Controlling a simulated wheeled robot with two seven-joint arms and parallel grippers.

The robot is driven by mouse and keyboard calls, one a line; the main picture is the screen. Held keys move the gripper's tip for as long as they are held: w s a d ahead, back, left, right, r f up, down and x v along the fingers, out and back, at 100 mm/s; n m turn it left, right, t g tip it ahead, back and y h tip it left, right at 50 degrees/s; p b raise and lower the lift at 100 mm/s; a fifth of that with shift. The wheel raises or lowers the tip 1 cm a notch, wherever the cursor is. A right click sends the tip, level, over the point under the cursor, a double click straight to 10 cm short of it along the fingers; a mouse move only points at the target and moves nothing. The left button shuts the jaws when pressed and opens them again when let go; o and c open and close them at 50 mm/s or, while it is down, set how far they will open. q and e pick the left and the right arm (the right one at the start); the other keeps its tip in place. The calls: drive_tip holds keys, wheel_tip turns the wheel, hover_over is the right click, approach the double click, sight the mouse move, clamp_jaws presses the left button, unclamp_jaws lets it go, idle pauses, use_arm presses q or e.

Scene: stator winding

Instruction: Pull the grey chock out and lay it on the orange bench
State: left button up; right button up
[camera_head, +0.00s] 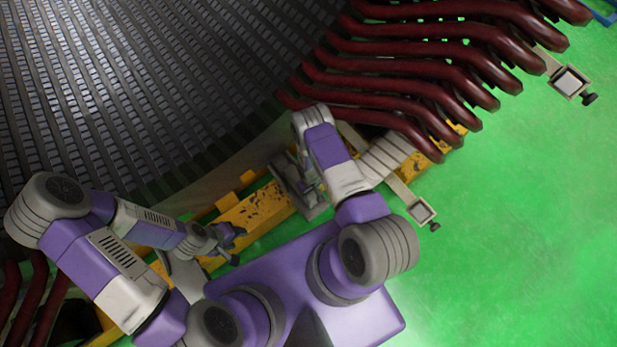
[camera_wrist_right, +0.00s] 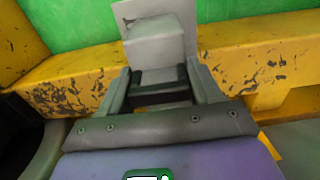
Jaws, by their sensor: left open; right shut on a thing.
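The grey chock (camera_wrist_right: 158,44) is a pale blocky piece in the right wrist view, with a flat grey plate behind its top. My right gripper (camera_wrist_right: 160,88) is shut on it, a finger on each side. Its lower end between the fingers is dark and partly hidden. The only orange-like surface is a worn yellow-orange beam (camera_head: 247,211) along the stator's foot; it also shows behind the chock in the right wrist view (camera_wrist_right: 262,68). My left gripper (camera_head: 228,238) is open and empty beside the beam in the head view. My right forearm hides much of the right gripper there.
The large ribbed stator (camera_head: 150,80) fills the upper left. Dark red coil bars (camera_head: 420,75) stick out at the upper right, close to my right arm. Small grey clamps (camera_head: 421,211) stand out at the right. The green floor (camera_head: 530,240) is clear at the right.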

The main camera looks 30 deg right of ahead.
drive_tip(key=o, duration=1.6)
wheel_tip(320, 180, up, 7)
drive_tip(key=p, duration=0.3)
drive_tip(key=shift+r, duration=0.3)
drive_tip(key=shift+c, duration=0.4)
